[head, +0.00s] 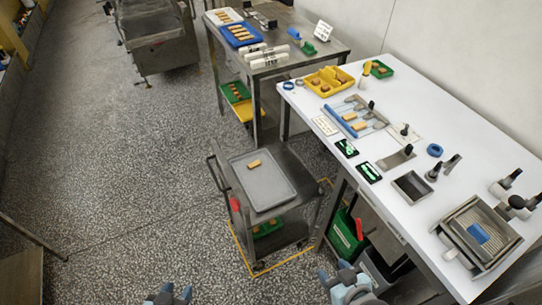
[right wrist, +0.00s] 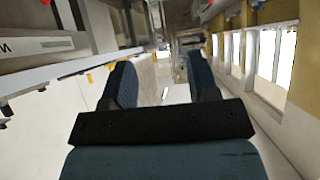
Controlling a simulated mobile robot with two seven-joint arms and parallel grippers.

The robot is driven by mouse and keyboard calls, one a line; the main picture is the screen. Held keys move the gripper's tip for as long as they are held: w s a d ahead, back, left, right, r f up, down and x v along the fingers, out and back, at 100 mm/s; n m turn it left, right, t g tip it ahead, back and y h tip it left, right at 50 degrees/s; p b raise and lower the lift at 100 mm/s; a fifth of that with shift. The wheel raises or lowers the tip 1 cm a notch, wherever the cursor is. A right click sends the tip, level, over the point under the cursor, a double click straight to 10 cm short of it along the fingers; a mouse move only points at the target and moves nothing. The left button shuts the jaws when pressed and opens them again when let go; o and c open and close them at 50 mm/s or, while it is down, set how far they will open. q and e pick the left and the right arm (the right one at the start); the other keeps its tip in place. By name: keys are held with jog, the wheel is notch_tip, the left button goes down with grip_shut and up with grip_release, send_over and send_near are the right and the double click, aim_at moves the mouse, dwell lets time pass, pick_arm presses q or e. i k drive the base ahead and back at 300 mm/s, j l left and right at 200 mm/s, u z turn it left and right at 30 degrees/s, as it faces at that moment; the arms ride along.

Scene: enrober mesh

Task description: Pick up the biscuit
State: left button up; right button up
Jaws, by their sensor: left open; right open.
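A tan rectangular biscuit (head: 254,164) lies alone on a grey tray (head: 264,191) on top of the metal trolley. More biscuits of similar look lie on the white table, and several sit in a blue tray on the back table; which one the task means I cannot tell. My left gripper (head: 168,294) is at the bottom edge of the head view, open and empty, far below the trolley in the picture. My right gripper (head: 338,278) is near the bottom, right of the trolley, open and empty. In the right wrist view its two dark fingers (right wrist: 158,85) stand apart with nothing between.
The white table (head: 440,100) at right holds a yellow tray (head: 328,81), scrapers, dark displays and a metal machine (head: 478,236). The back table holds a blue tray (head: 242,42). A green crate (head: 346,235) stands under the white table.

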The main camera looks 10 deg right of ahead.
aim_at(256, 164)
jog(key=i+j+z, duration=0.1)
jog(key=z, duration=0.35)
jog(key=j+z, duration=0.2)
jog(key=z, duration=0.25)
jog(key=i+j+z, duration=0.1)
jog(key=j+z, duration=0.15)
jog(key=j, duration=0.3)
jog(key=j+z, duration=0.25)
jog(key=j, duration=0.25)
jog(key=j+z, duration=0.2)
jog(key=j, duration=0.95)
jog(key=i+j, duration=0.1)
jog(key=j, duration=0.25)
jog(key=i+j, duration=0.1)
jog(key=j, duration=0.25)
jog(key=i+j, duration=0.1)
jog(key=j, duration=0.25)
jog(key=i+j, duration=0.2)
